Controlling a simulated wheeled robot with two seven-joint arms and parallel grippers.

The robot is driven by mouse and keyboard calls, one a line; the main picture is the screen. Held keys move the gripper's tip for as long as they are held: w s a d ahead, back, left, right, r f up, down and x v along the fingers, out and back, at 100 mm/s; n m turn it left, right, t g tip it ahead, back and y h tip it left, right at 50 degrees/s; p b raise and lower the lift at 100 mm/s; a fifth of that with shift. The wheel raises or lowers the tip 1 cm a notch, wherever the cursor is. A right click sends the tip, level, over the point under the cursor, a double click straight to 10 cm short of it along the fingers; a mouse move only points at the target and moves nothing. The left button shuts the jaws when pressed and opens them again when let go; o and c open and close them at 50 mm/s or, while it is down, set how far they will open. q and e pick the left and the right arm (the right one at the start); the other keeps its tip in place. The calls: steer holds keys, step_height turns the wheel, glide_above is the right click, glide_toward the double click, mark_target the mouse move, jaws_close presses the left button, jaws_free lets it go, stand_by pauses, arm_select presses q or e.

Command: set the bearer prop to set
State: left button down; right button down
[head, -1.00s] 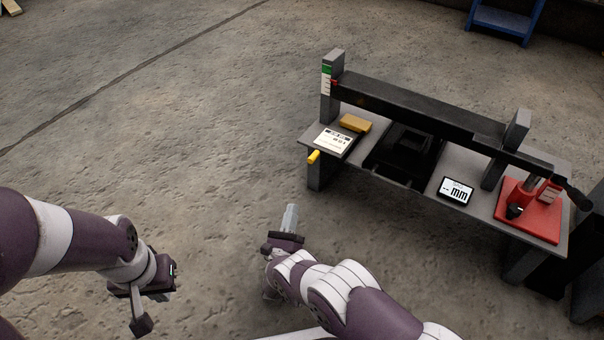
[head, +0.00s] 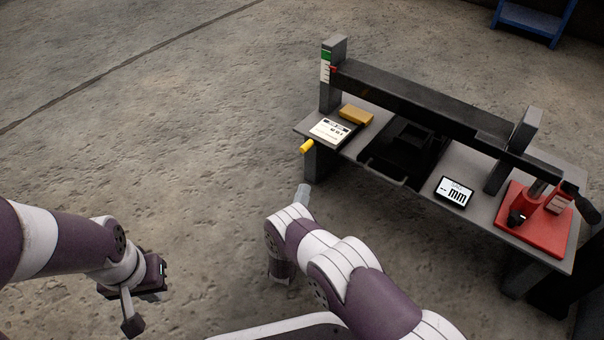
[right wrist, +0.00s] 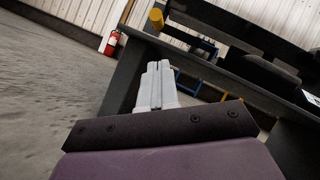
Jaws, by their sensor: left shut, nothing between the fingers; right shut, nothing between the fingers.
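The bearer bench (head: 478,222) stands at the right of the head view, with a dark beam (head: 420,98) lying across its two uprights. A yellow knob (head: 307,146) sticks out from the bench's left front edge, below a white label plate (head: 333,130). It also shows in the right wrist view (right wrist: 157,18). My right gripper (head: 302,192) is shut and empty, in front of and below the knob, apart from it. In the right wrist view its fingers (right wrist: 155,70) point toward the bench's leg and underside. My left gripper (head: 132,308) is shut and empty at lower left, far from the bench.
A yellow block (head: 356,115), a black tray (head: 405,150), a display reading "-- mm" (head: 454,192) and a red jack (head: 535,222) are on the bench. A green-white scale (head: 326,66) marks the left upright. The floor left of the bench is clear.

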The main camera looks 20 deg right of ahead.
steer(key=w+d+r, duration=0.1)
steer(key=w+r, duration=0.4)
steer(key=shift+r, duration=0.15)
steer(key=shift+d, duration=0.1)
